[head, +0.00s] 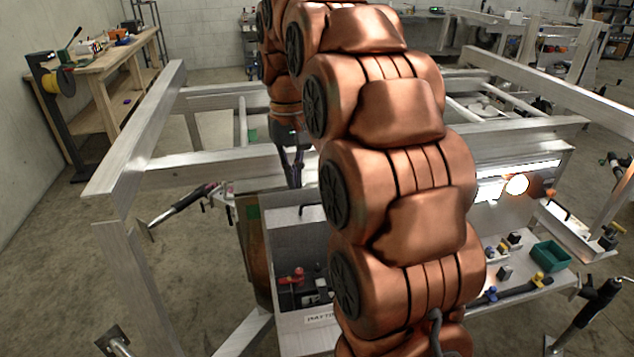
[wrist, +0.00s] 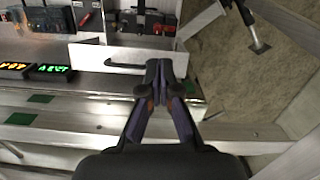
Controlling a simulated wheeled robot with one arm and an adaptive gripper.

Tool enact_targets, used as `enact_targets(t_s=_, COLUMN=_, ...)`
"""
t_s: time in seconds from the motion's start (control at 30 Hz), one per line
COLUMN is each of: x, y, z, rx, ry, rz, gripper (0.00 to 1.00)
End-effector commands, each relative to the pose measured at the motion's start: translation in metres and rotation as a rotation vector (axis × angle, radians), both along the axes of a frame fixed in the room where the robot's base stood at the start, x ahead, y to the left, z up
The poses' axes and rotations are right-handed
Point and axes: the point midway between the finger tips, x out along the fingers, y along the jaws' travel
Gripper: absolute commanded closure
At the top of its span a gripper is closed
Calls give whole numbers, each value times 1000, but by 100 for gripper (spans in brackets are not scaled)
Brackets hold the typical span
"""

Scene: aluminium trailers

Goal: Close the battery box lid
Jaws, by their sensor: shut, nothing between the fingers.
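The battery box (head: 322,318) is a pale metal box with a label on its front, partly hidden by my arm. A battery with red and black parts (head: 296,279) shows inside it. The grey lid (head: 290,238) appears to stand up open at the back of the box. In the wrist view the lid (wrist: 95,57) is a pale panel with a black handle (wrist: 122,65). My gripper (wrist: 160,72) is shut and empty, its fingertips close to the handle's right end; contact cannot be told. In the head view my gripper (head: 292,183) is behind the lid.
Aluminium trailer rails (head: 205,172) surround the box. At the right is a shelf with a green tray (head: 551,256), small parts and a bright lamp (head: 516,185). A wooden workbench (head: 100,75) stands at the left wall. In the wrist view, green patches and a lit display (wrist: 50,70) lie left of my gripper.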

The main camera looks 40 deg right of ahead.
Motion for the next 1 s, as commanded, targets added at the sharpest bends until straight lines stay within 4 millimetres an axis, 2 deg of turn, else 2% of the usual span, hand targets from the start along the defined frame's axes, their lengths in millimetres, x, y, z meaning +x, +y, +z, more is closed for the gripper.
enact_targets(t_s=0.03, x=13, y=-13, z=8, rx=-1, ry=-5, rz=-20, gripper=100)
enact_targets(t_s=0.2, x=43, y=-50, z=25, rx=-5, ry=-18, rz=-72, gripper=100)
enact_targets(t_s=0.43, x=64, y=-87, z=37, rx=-11, ry=-29, rz=-122, gripper=100)
enact_targets(t_s=0.67, x=69, y=-97, z=34, rx=-11, ry=-30, rz=-136, gripper=100)
enact_targets(t_s=1.0, x=67, y=-96, z=4, rx=-12, ry=-29, rz=-136, gripper=100)
